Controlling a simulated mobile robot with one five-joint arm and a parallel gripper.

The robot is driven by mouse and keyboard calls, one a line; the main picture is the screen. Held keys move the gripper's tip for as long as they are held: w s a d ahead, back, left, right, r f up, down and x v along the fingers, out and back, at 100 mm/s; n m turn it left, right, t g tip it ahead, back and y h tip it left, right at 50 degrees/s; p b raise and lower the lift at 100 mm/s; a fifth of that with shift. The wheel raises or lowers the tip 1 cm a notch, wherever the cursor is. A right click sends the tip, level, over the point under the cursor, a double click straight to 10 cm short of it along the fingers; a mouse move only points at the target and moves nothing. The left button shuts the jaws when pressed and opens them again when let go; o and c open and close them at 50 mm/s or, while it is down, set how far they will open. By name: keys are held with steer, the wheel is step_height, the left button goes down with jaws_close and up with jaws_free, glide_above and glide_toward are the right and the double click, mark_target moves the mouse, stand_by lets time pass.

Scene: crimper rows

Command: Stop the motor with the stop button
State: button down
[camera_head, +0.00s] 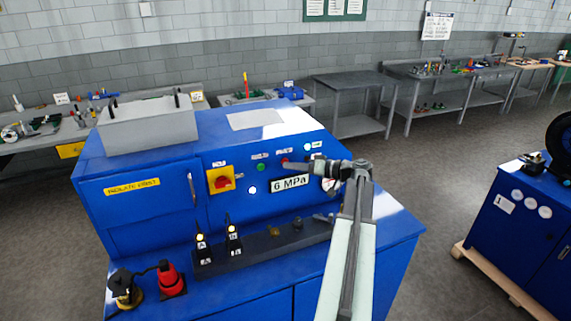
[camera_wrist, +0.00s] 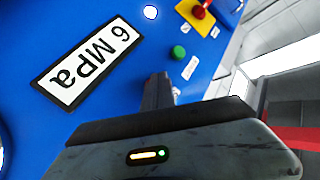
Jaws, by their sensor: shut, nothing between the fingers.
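The blue machine (camera_head: 150,230) has a sloped control panel with a green button (camera_head: 261,167) and, to its right, a small red button (camera_head: 285,162). My gripper (camera_head: 292,165) is shut and empty, its fingertips at the red button, partly covering it. I cannot tell whether they touch it. In the wrist view my shut fingers (camera_wrist: 158,90) point at the panel beside the green button (camera_wrist: 178,52). The red button does not show there; the fingers likely hide it. The small labels are too small to read.
A "6 MPa" plate (camera_head: 290,183) lies just below my gripper. A red rotary switch on a yellow plate (camera_head: 221,180) is at left, with a white lamp (camera_head: 253,190) nearby. A dark rail (camera_head: 265,246) with tools runs along the front ledge.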

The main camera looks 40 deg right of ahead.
steer(key=shift+w+d, duration=0.1)
steer(key=shift+w, duration=0.2)
steer(key=shift+s, duration=0.1)
stand_by(0.4)
steer(key=shift+s+a, duration=0.3)
steer(key=shift+s, duration=0.5)
steer(key=s, duration=0.1)
steer(key=s+a, duration=0.1)
steer(key=s, duration=0.1)
steer(key=s+a, duration=0.1)
steer(key=shift+s, duration=0.3)
stand_by(0.6)
